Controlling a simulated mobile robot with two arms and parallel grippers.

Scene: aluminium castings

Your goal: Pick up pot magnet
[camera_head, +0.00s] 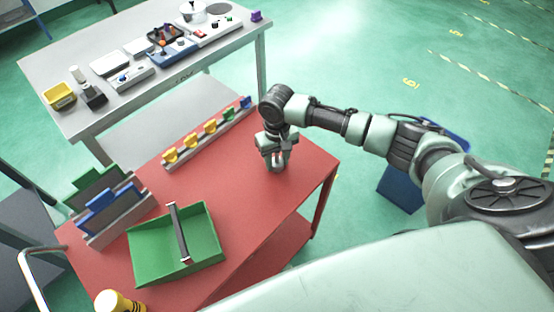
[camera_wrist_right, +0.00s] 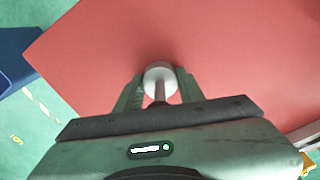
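The pot magnet (camera_wrist_right: 160,76) shows in the right wrist view as a pale round disc with a thin grey stem pointing toward the camera. My right gripper (camera_wrist_right: 160,84) points down over the red table, with one finger on each side of the disc. The fingers stand clear of the stem but very close to the disc's edges; I cannot tell whether they touch it. In the head view the right gripper (camera_head: 277,164) is low over the table's right part and mostly hides the magnet. My left gripper is not in view.
The red table (camera_head: 250,215) holds a green tray (camera_head: 150,250) with a dark handle, a rack of coloured clips (camera_head: 205,135) and blue and green holders (camera_head: 108,200). A yellow cylinder (camera_head: 118,302) stands at the near edge. A grey table (camera_head: 125,35) with tools is behind.

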